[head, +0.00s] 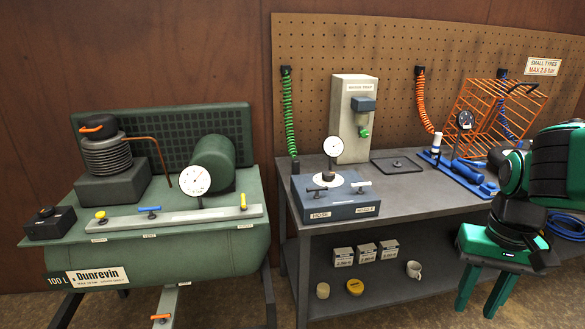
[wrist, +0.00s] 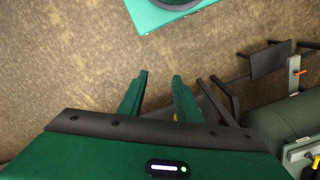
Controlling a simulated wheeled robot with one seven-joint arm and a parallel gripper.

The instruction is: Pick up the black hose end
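My gripper (head: 484,292) is at the lower right of the head view, in front of the bench, with its green fingers pointing down. In the wrist view my gripper (wrist: 160,78) is open, with nothing between the fingers. A green coiled hose (head: 288,110) hangs from the left of the pegboard. Its lower end (head: 295,164) looks dark and hangs at the bench's back left corner. An orange coiled hose (head: 422,100) and a partly hidden blue one (head: 502,108) hang farther right. I cannot tell for sure which end is the black hose end.
A green compressor (head: 150,255) stands at left. The bench (head: 420,205) holds a blue gauge box (head: 336,205), a grey moisture trap (head: 350,150), a blue pump (head: 455,170) and an orange wire rack (head: 490,110). Free floor (wrist: 60,60) shows below my gripper.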

